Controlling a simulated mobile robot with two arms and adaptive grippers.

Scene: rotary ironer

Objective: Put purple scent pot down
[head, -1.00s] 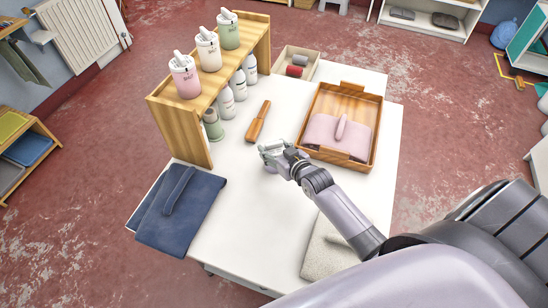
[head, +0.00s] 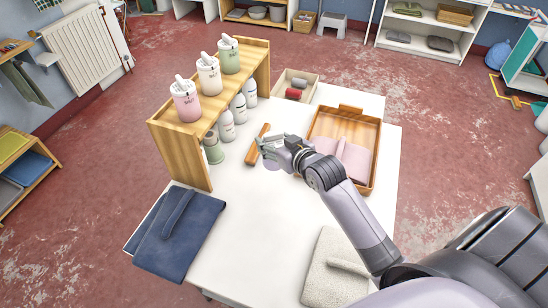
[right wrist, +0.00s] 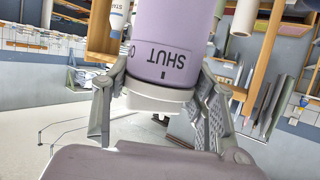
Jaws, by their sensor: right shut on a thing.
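The purple scent pot (right wrist: 165,40) fills the middle of the right wrist view, a lilac cylinder with "SHUT" lettering upside down and a white end (right wrist: 158,97). My right gripper (right wrist: 158,105) is shut on it, one finger on each side. In the head view my right gripper (head: 268,150) is over the white table (head: 245,215), beside the wooden-handled tool. Only a small lilac part of the pot shows there, mostly hidden by the gripper. I cannot tell its height above the table. My left gripper is not in view.
A wooden shelf (head: 180,155) carries pink, white and green pots on top and several bottles below. A wooden tool (head: 257,145) lies near the gripper. A wooden tray (head: 345,122) holds pink cloth. Navy cloth (head: 178,235) and grey cloth (head: 335,270) lie at the front.

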